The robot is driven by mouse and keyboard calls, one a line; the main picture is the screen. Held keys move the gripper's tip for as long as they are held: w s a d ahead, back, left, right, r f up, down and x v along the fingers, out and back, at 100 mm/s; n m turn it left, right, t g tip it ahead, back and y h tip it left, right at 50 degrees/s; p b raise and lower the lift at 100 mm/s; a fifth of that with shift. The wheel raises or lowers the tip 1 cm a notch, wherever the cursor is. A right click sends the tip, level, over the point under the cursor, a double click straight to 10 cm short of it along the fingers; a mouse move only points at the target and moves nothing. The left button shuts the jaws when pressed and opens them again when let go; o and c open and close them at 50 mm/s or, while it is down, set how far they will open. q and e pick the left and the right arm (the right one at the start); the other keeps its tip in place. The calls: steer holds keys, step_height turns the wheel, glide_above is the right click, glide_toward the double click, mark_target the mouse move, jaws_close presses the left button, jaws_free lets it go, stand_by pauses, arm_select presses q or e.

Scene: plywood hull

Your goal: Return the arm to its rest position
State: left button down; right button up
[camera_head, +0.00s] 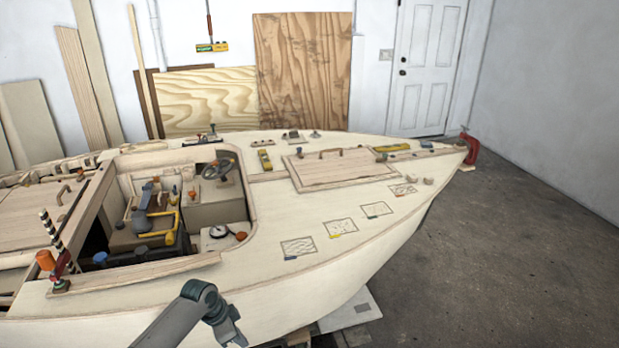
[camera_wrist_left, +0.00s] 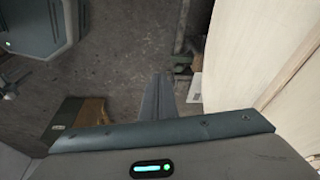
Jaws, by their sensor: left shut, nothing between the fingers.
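My left arm comes in at the bottom of the head view, in front of the near side of the pale plywood hull (camera_head: 270,310). My left gripper (camera_head: 232,336) hangs low beside the hull, close to the bottom edge of the picture. In the left wrist view its fingers (camera_wrist_left: 158,92) are together, with nothing between them, above the grey concrete floor (camera_wrist_left: 125,50). The hull side (camera_wrist_left: 255,60) stands to the right of the fingers there, apart from them. My right gripper is in neither view.
The open cockpit (camera_head: 165,215) holds several tools and parts. A red clamp (camera_head: 470,150) grips the bow. Open floor (camera_head: 510,260) lies to the right of the hull.

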arm_select(q)
steer(key=s+a+f+n+y+b, duration=0.1)
steer(key=s+a+f+n, duration=0.1)
steer(key=s+f, duration=0.7)
steer(key=s+a+f+n+b, duration=0.1)
steer(key=s+a+f+n, duration=0.3)
steer(key=f, duration=0.8)
steer(key=s+f+n+y+b, duration=0.1)
steer(key=s+f+b, duration=0.1)
steer(key=s+f, duration=0.8)
steer(key=s+f+n+b, duration=0.1)
steer(key=s+f, duration=0.4)
steer(key=s, duration=0.6)
steer(key=s+f+n, duration=0.1)
steer(key=s+f, duration=0.4)
steer(key=s, duration=0.7)
steer(key=s+f+n+y+b, duration=0.1)
steer(key=s+f, duration=0.4)
steer(key=s, duration=0.7)
steer(key=shift+s+g+b, duration=0.15)
steer(key=shift+g+b, duration=0.15)
steer(key=shift+b, duration=0.05)
steer(key=shift+a, duration=0.1)
steer(key=shift+a, duration=0.15)
